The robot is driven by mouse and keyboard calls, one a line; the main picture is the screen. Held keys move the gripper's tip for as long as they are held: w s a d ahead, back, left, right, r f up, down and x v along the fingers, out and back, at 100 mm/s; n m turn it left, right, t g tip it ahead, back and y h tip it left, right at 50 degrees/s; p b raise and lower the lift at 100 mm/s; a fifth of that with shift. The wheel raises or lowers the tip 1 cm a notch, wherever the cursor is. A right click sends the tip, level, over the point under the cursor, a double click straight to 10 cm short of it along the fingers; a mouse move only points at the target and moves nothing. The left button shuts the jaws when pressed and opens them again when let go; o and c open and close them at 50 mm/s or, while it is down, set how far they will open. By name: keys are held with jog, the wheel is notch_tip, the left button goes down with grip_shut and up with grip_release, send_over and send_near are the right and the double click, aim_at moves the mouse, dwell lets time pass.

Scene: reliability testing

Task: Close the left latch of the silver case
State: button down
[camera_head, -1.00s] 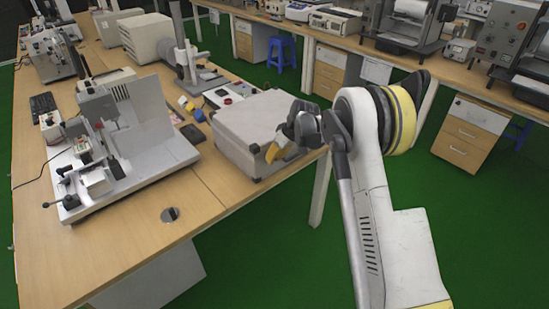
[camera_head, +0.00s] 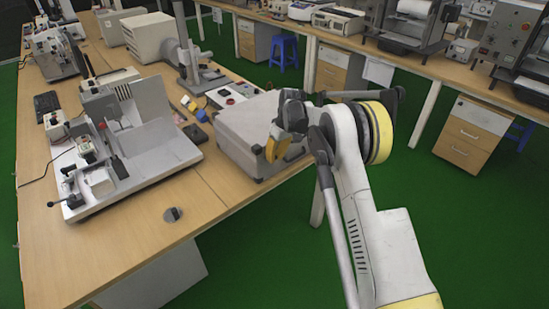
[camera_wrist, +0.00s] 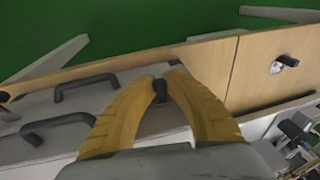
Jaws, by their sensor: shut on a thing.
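The silver case (camera_head: 240,122) lies flat and shut on the table, its corners dark. My gripper (camera_head: 274,152) is at the case's front side, its yellow fingers pointing down. In the wrist view the two yellow fingers of my gripper (camera_wrist: 161,84) curve together and are shut on a small dark piece (camera_wrist: 160,91) at the case. I cannot tell whether this piece is the left latch. Two dark grey handle-shaped parts (camera_wrist: 86,83) show on the case's grey surface (camera_wrist: 35,105) to the left. My arm hides part of the case in the head view.
A white instrument (camera_head: 130,145) stands left of the case on the wooden table (camera_head: 150,225). Green floor (camera_head: 290,240) is open in front.

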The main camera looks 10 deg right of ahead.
jog(key=c, duration=1.4)
grip_release()
jog(key=v, duration=1.2)
